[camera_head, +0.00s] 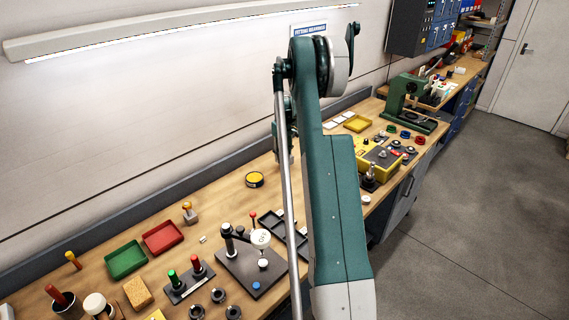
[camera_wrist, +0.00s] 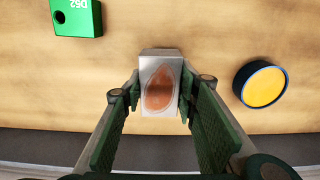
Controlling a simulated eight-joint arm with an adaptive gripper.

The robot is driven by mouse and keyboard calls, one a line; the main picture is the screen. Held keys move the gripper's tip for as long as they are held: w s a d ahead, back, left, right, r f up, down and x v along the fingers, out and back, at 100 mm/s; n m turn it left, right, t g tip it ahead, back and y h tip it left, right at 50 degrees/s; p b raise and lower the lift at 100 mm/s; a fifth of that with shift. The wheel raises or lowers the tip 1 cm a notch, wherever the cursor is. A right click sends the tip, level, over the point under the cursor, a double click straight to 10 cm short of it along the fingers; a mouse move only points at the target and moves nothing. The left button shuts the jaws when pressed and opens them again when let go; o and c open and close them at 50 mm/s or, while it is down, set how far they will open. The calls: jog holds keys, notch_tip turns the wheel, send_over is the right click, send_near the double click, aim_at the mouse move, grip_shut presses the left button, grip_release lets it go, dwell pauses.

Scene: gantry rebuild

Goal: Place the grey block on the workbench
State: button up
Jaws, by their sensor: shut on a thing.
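My gripper (camera_wrist: 161,92) is shut on the grey block (camera_wrist: 160,57) in the wrist view. The fingers press on the block's left and right sides. The block's face towards the camera carries an orange-brown oval patch. The wooden workbench (camera_wrist: 215,40) lies behind the block. I cannot tell whether the block touches it. In the head view the workbench (camera_head: 225,203) runs along the wall. My arm hides the block and most of the gripper there.
A green block marked D52 (camera_wrist: 78,18) lies at the upper left of the wrist view. A round yellow tin (camera_wrist: 262,86) is to the right. The head view shows a green tray (camera_head: 126,259), a red tray (camera_head: 163,238) and a black-based stand (camera_head: 250,270).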

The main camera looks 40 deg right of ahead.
jog(key=shift+f, duration=1.6)
jog(key=shift+f, duration=0.15)
jog(key=o, duration=1.2)
notch_tip(320, 180, up, 12)
jog(key=shift+r, duration=0.15)
